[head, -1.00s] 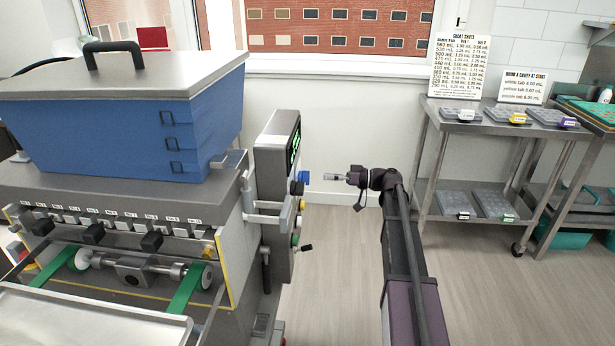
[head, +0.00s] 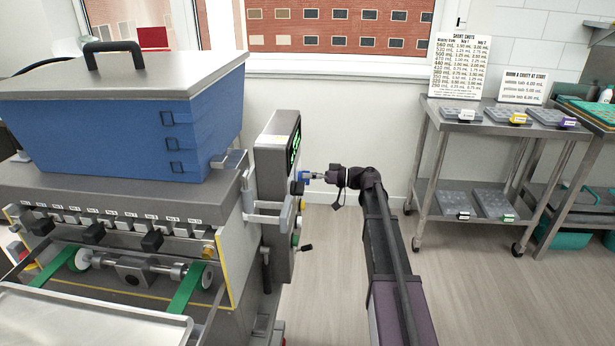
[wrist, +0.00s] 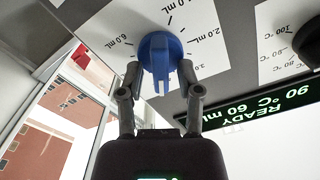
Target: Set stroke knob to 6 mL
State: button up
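The blue stroke knob (wrist: 160,52) is in the upper middle of the wrist view, on a panel with a white dial label (wrist: 195,17). The "6.0 mL" mark is left of the knob and "2.0 mL" is right of it; the text looks upside down here. The knob's pointer setting is not clear. My gripper (wrist: 161,70) has its fingers apart, one on each side of the knob. I cannot tell whether the fingertips touch it. In the head view my gripper (head: 311,175) is at the control panel's right side, covering part of the knob.
The grey control panel (head: 272,170) has a green display, reading "READY 90 °C 60 mL" in the wrist view (wrist: 258,112). A black knob (wrist: 308,42) is to its upper right there. Lower controls (head: 295,240) project below my gripper. Floor right of the machine is clear up to the mould shelf (head: 465,125).

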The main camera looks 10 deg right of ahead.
grip_shut()
jog(key=shift+m, duration=0.3)
jog(key=m, duration=0.4)
jog(key=shift+w+d+f, duration=0.1)
jog(key=shift+w, duration=0.05)
jog(key=m, duration=0.5)
jog(key=shift+w+f+b, duration=0.1)
jog(key=shift+f+b, duration=0.1)
jog(key=shift+b, duration=0.1)
jog(key=m, duration=0.6)
jog(key=shift+f, duration=0.2)
jog(key=m, duration=0.6)
jog(key=shift+f+b, duration=0.15)
jog(key=shift+b, duration=0.2)
jog(key=shift+o, duration=1.7)
grip_release()
